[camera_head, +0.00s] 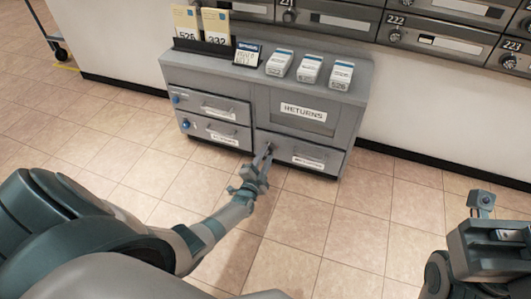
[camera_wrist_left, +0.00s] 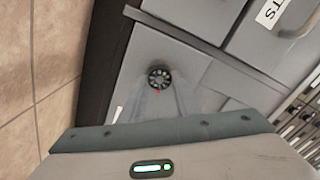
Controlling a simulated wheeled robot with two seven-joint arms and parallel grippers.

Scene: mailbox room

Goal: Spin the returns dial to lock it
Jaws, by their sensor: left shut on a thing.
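The dark round dial (camera_wrist_left: 159,77) sits on the grey panel of the cabinet, with a small red mark at its edge in the left wrist view. In the head view, it is at the left end of the lower right drawer (camera_head: 284,149), mostly hidden by my gripper. My left gripper (camera_head: 267,155) reaches the dial, and its two fingers (camera_wrist_left: 158,88) are shut on it from both sides. The RETURNS label (camera_head: 303,112) is on the panel above that drawer. My right gripper (camera_head: 481,201) is at the far right, well away from the cabinet; its jaws are unclear.
The cabinet top (camera_head: 345,93) carries several white boxes, a small dark sign (camera_head: 247,54) and yellow-white cards (camera_head: 216,27) in a black holder. Two left drawers (camera_head: 213,133) have blue knobs. Grey mailboxes (camera_head: 428,37) line the wall. The tiled floor (camera_head: 350,225) in front is clear.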

